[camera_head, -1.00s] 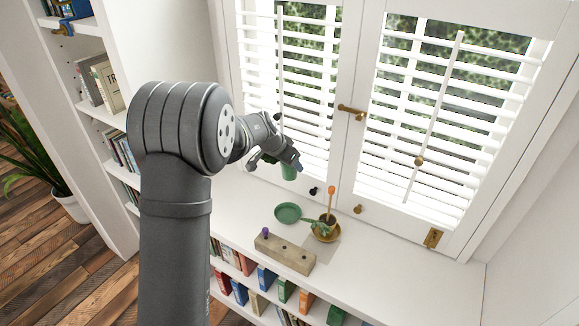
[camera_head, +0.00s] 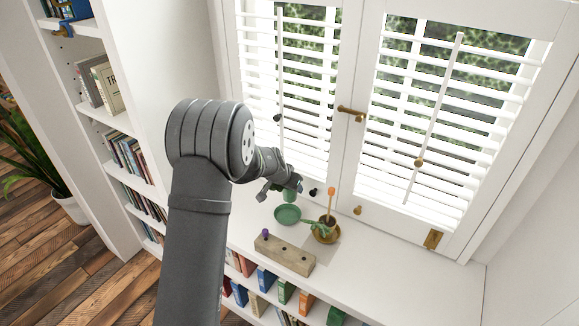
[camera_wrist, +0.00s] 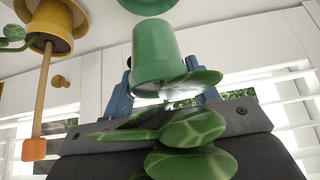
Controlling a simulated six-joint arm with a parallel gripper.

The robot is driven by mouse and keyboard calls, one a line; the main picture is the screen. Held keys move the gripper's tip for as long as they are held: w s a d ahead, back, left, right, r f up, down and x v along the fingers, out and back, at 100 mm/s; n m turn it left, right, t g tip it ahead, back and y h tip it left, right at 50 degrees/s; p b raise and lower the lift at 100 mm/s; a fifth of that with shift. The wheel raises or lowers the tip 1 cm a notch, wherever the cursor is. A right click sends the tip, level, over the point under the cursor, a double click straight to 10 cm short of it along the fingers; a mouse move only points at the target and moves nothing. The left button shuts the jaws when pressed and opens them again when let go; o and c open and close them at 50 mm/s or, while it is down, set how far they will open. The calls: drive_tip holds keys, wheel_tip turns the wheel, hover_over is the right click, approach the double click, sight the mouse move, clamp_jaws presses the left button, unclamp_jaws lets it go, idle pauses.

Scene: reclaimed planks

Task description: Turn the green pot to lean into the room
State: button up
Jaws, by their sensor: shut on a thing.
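The green pot (camera_wrist: 155,52) is between the blue fingers of my gripper (camera_wrist: 163,92), which is shut on it. Broad leaves with pale veins (camera_wrist: 185,130) spread from the pot over the gripper body in the wrist view. In the head view my gripper (camera_head: 287,185) is near the window, and only a small part of the pot (camera_head: 290,196) shows below it. The green saucer (camera_head: 288,214) lies on the white sill by the pot; its edge also shows in the wrist view (camera_wrist: 150,5). I cannot tell whether pot and saucer touch.
An ochre pot (camera_head: 325,238) with a small plant and an orange-tipped stick (camera_head: 331,196) stands close on the right. A wooden block (camera_head: 286,254) with a purple peg lies in front. Shuttered windows stand behind. The sill's right part is clear.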

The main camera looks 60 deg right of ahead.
sight(288, 197)
drive_tip(key=shift+n+t, duration=0.4)
drive_tip(key=shift+n, duration=0.2)
drive_tip(key=f, duration=0.5)
drive_tip(key=shift+s+a+f, duration=0.1)
drive_tip(key=shift+a+f, duration=0.15)
drive_tip(key=shift+f, duration=1.6)
drive_tip(key=o, duration=1.3)
drive_tip(key=shift+o, duration=0.2)
drive_tip(key=v, duration=1.7)
drive_tip(key=shift+a, duration=0.15)
